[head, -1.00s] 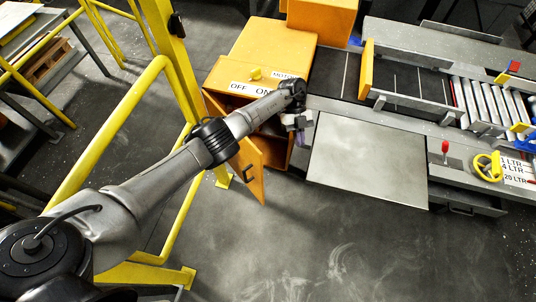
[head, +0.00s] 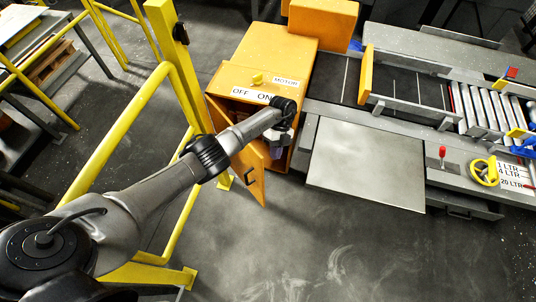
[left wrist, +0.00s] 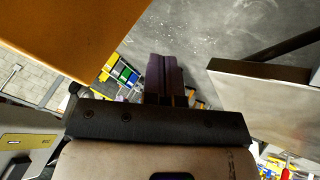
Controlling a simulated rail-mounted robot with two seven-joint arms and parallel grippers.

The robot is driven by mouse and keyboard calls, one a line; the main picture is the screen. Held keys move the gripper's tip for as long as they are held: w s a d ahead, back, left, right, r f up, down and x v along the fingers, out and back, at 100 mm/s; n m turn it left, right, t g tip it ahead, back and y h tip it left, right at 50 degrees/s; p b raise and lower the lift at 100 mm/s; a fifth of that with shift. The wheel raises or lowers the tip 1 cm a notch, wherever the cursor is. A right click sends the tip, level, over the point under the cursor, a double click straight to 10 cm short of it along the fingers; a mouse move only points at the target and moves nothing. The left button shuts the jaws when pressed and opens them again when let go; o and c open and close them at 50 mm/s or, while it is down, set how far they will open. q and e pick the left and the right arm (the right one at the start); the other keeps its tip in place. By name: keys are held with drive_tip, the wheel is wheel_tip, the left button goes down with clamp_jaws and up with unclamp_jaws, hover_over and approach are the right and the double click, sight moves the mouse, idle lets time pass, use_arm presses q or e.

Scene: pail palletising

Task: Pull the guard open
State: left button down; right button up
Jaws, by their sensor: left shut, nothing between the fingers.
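The orange guard door (head: 251,172) with a black handle hangs swung out from the front of the orange motor cabinet (head: 264,66), leaving a dark opening. My left gripper (head: 265,156) is in front of that opening, to the right of the door's upper part; whether it touches the door cannot be told. In the left wrist view its dark fingers (left wrist: 166,76) are together with nothing between them. An orange panel (left wrist: 80,35) fills the upper left there; whether it is door or cabinet is unclear. My right gripper is out of view.
A yellow post and rail (head: 176,75) stand left of the cabinet, close to my left arm. A grey metal plate (head: 368,168) and roller conveyor (head: 490,103) lie to the right, with a red lever (head: 442,153) and yellow handwheel (head: 485,172). The floor in front is clear.

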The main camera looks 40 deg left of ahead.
use_arm(q)
drive_tip(key=shift+s+a+r+p, duration=0.15)
drive_tip(key=shift+s+p, duration=0.1)
drive_tip(key=shift+s, duration=0.3)
drive_tip(key=shift+s+a+f+p, duration=0.15)
drive_tip(key=shift+s+p, duration=0.1)
drive_tip(key=shift+s, duration=0.3)
drive_tip(key=shift+s+a+r+p, duration=0.15)
drive_tip(key=shift+s+p, duration=0.1)
drive_tip(key=shift+s, duration=0.3)
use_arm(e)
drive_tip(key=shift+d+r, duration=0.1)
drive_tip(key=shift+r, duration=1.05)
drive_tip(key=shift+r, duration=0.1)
